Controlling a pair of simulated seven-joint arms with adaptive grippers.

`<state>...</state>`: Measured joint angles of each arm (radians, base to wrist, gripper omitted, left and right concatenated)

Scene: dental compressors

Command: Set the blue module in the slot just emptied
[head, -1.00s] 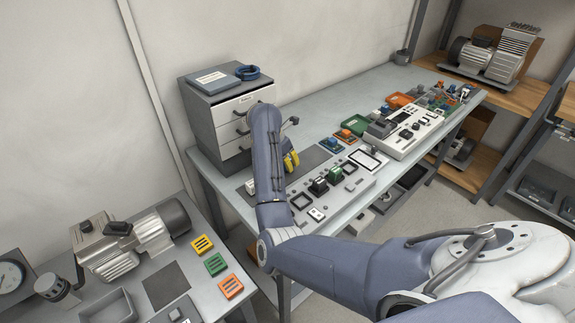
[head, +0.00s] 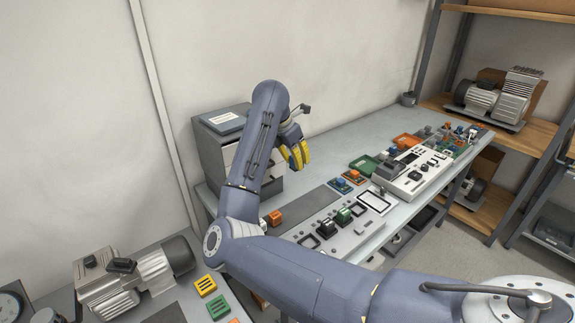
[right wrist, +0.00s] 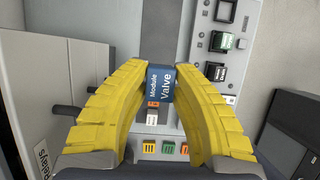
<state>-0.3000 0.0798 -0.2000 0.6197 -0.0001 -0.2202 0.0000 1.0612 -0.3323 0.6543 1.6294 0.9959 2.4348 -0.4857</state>
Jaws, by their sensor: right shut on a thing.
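The blue module (right wrist: 161,84), lettered "Module Valve", is between the yellow fingers of my right gripper (right wrist: 161,78) in the right wrist view. In the head view my right gripper (head: 300,155) is shut above the bench, in front of the drawer cabinet, and the module is hidden there. The light grey slot panel (head: 375,224) lies below and to the right of it. The panel holds a black module (head: 325,229) and a green module (head: 344,216). A dark square slot frame (head: 309,241) near its left end looks empty. My left gripper is out of view.
An orange module (head: 273,217) sits on the bench left of the panel. The drawer cabinet (head: 217,150) stands close behind my right gripper. Coloured modules lie on the lower-left bench.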

